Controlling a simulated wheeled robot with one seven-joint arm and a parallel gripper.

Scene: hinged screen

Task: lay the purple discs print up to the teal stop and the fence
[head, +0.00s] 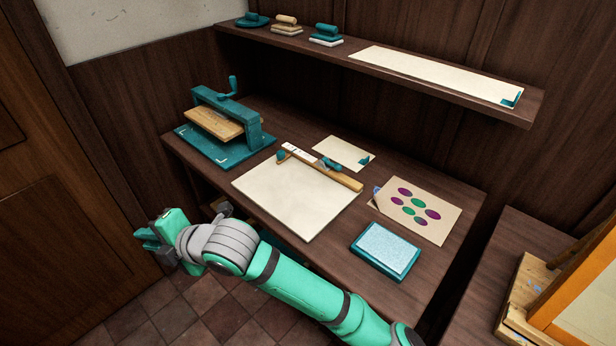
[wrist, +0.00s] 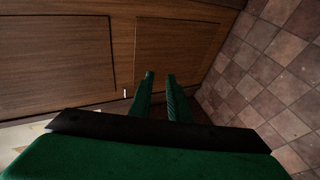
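The print (head: 435,228) is a tan sheet with purple and green discs, lying face up at the right of the bench. Its left corner looks bluish and may be curled. The fence looks to be the wooden bar (head: 345,180) along the far edge of a large cream board (head: 290,200). A round teal piece (head: 282,155) sits at the bar's left end and another teal piece (head: 331,164) further along; I cannot tell which is the stop. My gripper (head: 146,238) is left of the bench, away from the print. In the wrist view its fingers (wrist: 160,76) are apart and empty.
A teal press (head: 225,128) stands at the back left. A teal-framed pale pad (head: 386,250) lies by the front edge, and a small cream card (head: 343,152) behind the bar. A shelf (head: 430,90) overhangs the back. A door (wrist: 175,55) and tiled floor face my gripper.

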